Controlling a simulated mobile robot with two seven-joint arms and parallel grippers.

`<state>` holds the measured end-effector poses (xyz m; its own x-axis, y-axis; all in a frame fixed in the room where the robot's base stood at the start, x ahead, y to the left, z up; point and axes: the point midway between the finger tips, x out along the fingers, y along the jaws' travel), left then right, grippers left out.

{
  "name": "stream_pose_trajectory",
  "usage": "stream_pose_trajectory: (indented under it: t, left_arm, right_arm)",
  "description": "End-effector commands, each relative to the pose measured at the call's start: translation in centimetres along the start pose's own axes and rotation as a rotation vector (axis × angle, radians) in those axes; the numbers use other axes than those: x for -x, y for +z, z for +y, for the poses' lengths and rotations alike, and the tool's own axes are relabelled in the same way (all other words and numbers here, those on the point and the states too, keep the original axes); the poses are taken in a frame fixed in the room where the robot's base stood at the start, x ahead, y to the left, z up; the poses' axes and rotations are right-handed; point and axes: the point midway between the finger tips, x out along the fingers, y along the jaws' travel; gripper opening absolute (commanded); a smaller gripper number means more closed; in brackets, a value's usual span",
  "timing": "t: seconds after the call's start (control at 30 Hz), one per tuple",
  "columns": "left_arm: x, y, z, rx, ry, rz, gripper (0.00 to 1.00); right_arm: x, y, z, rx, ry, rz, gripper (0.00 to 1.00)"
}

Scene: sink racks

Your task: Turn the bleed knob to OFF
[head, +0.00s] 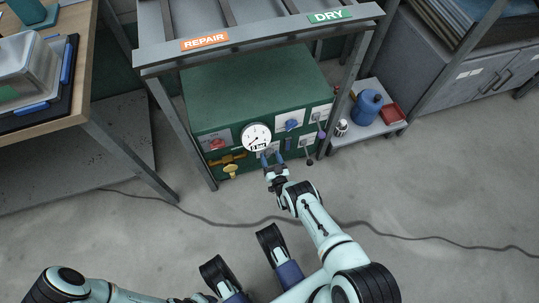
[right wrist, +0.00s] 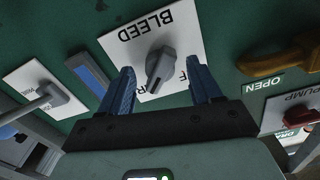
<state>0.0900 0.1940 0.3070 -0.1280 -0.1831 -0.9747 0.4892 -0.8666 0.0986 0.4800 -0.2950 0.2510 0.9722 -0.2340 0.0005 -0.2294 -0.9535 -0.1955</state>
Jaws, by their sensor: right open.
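The bleed knob (right wrist: 160,68) is grey, on a white plate (right wrist: 186,43) marked BLEED that appears upside down in the right wrist view. Its pointed end is toward the bottom of that view, slightly left. Lettering below the knob is partly hidden by my fingers and cannot be fully read. My right gripper (head: 271,157) is open, its two blue fingers on either side of the knob with gaps showing. In the head view the gripper covers the knob at the green panel's (head: 200,170) lower front.
A yellow handle (right wrist: 278,62) is beside the plate. A blue canister (head: 367,106) stands on the right shelf. A cable (head: 225,223) crosses the open floor.

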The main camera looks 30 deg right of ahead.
Motion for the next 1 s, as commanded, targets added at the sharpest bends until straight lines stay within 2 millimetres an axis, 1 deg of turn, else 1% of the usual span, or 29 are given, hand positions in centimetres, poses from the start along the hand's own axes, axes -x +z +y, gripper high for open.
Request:
stream_pose_trajectory:
  t: [0.07, 0.1, 0.17, 0.2, 0.27, 0.53, 0.67, 0.87, 1.0]
  left_arm:
    - [0.00, 0.02, -0.02, 0.000, 0.000, 0.000, 0.59]
    - [0.00, 0.02, -0.02, 0.000, 0.000, -0.001, 0.59]
    - [0.00, 0.02, -0.02, 0.000, 0.000, -0.001, 0.59]
    - [0.00, 0.02, -0.02, 0.000, 0.000, -0.001, 0.59]
    - [0.00, 0.02, -0.02, 0.000, 0.000, 0.000, 0.59]
    - [0.00, 0.01, -0.01, 0.000, 0.000, 0.000, 0.59]
    - [0.00, 0.01, 0.00, 0.000, 0.000, 0.000, 0.59]
    - [0.00, 0.01, 0.00, 0.000, 0.000, 0.000, 0.59]
    - [0.00, 0.01, 0.00, 0.000, 0.000, 0.000, 0.59]
  right_arm:
    - [0.01, 0.00, 0.01, 0.000, 0.000, 0.000, 0.64]
    - [0.00, 0.00, 0.00, 0.000, 0.000, 0.000, 0.60]
    - [0.00, 0.01, 0.00, 0.000, 0.000, 0.000, 0.41]
    - [0.00, 0.01, 0.00, 0.000, 0.000, 0.000, 0.28]
    - [0.00, 0.01, 0.00, 0.000, 0.000, 0.000, 0.08]
    - [0.00, 0.00, 0.01, 0.008, 0.000, 0.000, 0.07]
    - [0.00, 0.00, 0.01, 0.039, 0.000, 0.000, 0.07]
    - [0.00, 0.01, 0.01, 0.147, 0.000, 0.000, 0.07]
    - [-0.01, 0.02, -0.03, 0.262, -0.001, -0.001, 0.07]
